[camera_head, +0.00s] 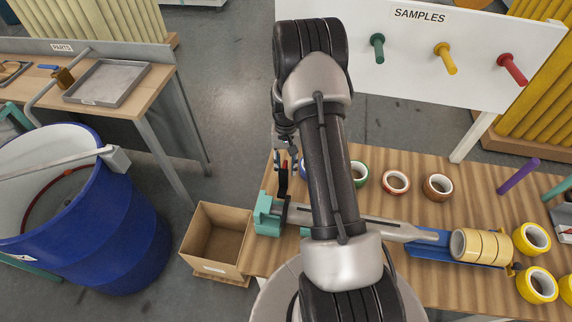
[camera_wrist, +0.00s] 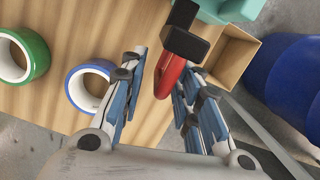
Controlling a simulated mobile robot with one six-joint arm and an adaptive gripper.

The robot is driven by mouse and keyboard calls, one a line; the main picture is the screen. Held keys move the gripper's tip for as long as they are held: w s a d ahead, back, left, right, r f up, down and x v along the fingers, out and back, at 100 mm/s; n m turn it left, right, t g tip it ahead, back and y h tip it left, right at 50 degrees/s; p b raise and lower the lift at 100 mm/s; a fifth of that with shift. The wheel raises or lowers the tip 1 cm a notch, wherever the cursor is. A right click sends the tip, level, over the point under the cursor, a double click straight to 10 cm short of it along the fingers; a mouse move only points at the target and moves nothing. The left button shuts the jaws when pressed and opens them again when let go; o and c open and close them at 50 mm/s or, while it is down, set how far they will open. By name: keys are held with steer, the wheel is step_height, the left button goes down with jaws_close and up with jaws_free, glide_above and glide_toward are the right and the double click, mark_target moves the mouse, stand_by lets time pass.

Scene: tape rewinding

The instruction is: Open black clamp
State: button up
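The black clamp (camera_head: 283,183) stands upright beside the teal block (camera_head: 267,215) at the left end of the bench, partly hidden by my arm. In the wrist view its black part (camera_wrist: 186,43) and a curved red handle (camera_wrist: 171,77) show. My gripper (camera_head: 286,162) is above the clamp, pointing down at it. In the wrist view my gripper (camera_wrist: 163,95) is open, with its fingers apart on either side of the red handle. Whether a finger touches the handle is not clear.
An open cardboard box (camera_head: 216,240) and a blue barrel (camera_head: 85,215) stand left of the bench. Green (camera_head: 359,173), red-white (camera_head: 396,182) and brown (camera_head: 437,187) tape rolls lie right of my arm.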

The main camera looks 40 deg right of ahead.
steer(key=shift+r, duration=0.1)
step_height(320, 180, up, 12)
steer(key=w+d, duration=0.1)
steer(key=shift+w, duration=0.3)
steer(key=shift+d+f, duration=0.1)
steer(key=shift+f, duration=0.1)
stand_by(0.4)
